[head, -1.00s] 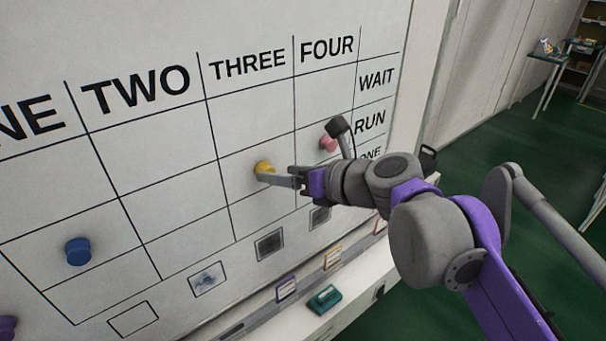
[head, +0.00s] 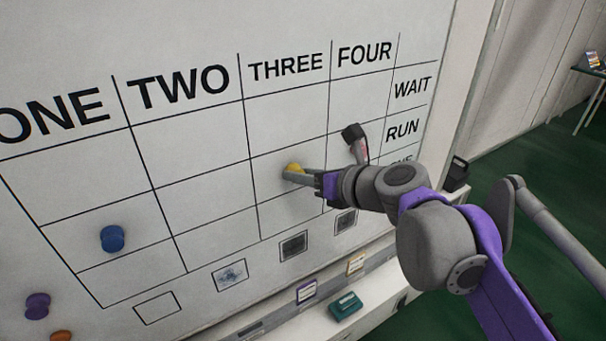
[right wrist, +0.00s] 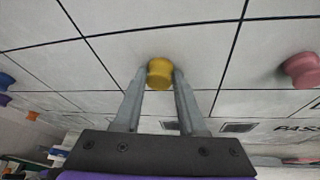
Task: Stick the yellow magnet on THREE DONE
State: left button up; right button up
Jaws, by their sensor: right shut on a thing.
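The yellow magnet (head: 294,168) is on or close against the whiteboard in column THREE, over the RUN row. In the right wrist view the yellow magnet (right wrist: 160,74) sits between my two finger tips, just above the line that bounds the DONE row. My right gripper (head: 299,176) is shut on it, reaching in from the right. The THREE DONE cell (head: 280,218) is directly below and shows empty where visible; my gripper hides part of it. The DONE label is partly covered by my arm. My left gripper is not in view.
A pink magnet (right wrist: 301,70) is in the column to the right, mostly hidden behind my wrist in the head view. A blue magnet (head: 112,239) is in ONE RUN. Purple (head: 37,306) and orange (head: 61,336) magnets sit lower left. A green object (head: 345,305) lies on the ledge.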

grip_shut()
jog(key=shift+s+d, duration=0.1)
jog(key=shift+s, duration=0.05)
jog(key=shift+s+d, duration=0.3)
jog(key=shift+s, duration=0.2)
jog(key=shift+s+d, duration=0.3)
jog(key=shift+s, duration=0.2)
jog(key=shift+s+d, duration=0.1)
jog(key=shift+s, duration=0.15)
jog(key=shift+s+d+p, duration=0.2)
jog(key=shift+s+d, duration=0.3)
jog(key=shift+s, duration=0.35)
jog(key=shift+s+d+p, duration=0.2)
jog(key=shift+s+d, duration=0.25)
jog(key=shift+s, duration=0.4)
jog(key=shift+s+d+p, duration=0.2)
jog(key=shift+s+d, duration=0.3)
jog(key=shift+s, duration=0.35)
